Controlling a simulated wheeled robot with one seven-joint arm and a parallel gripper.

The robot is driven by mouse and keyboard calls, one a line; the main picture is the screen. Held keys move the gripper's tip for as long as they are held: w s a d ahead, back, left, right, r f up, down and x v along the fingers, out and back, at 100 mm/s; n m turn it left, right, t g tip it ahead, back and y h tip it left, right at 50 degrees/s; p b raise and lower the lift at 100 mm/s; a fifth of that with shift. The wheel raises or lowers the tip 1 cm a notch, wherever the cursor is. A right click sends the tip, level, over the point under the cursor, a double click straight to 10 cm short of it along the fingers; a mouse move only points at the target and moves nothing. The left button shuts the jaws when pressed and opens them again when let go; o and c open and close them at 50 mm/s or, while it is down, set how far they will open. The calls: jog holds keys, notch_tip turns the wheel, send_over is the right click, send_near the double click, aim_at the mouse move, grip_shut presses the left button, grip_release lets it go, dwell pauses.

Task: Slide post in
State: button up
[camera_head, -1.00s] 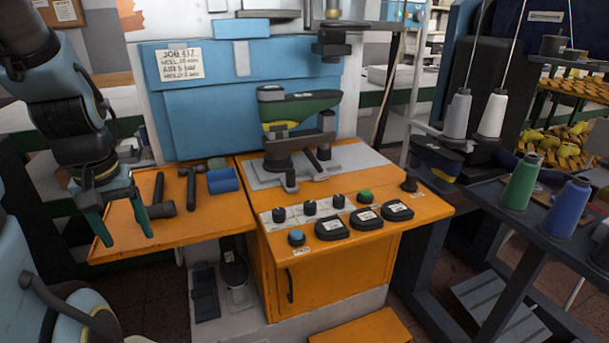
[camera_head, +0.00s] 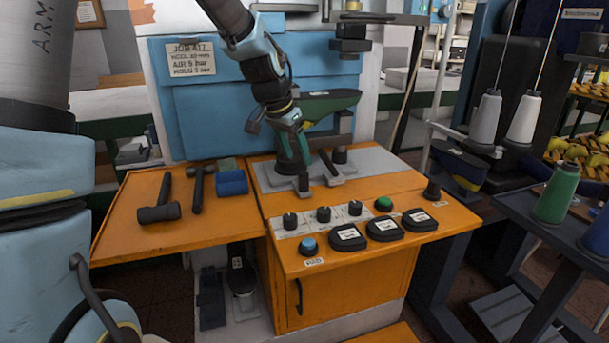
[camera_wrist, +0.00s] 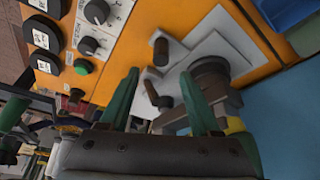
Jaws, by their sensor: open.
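The clamp stand on the grey plate (camera_head: 378,163) of the orange bench carries a dark green shoe last (camera_head: 332,103), partly hidden by my arm. A dark upright post (camera_head: 341,150) stands under its right part.
Knobs, a green button (camera_head: 384,203) and black labelled pads (camera_head: 348,237) line the bench front. A hammer (camera_head: 160,207), another tool and a blue block (camera_head: 231,182) lie on the left shelf. A press head (camera_head: 350,45) hangs above the stand.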

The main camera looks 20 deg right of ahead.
aim_at(304, 173)
jog(key=p+x, duration=0.1)
jog(key=x, duration=0.7)
jog(key=shift+a+f, duration=0.1)
grip_shut()
dwell(1.2)
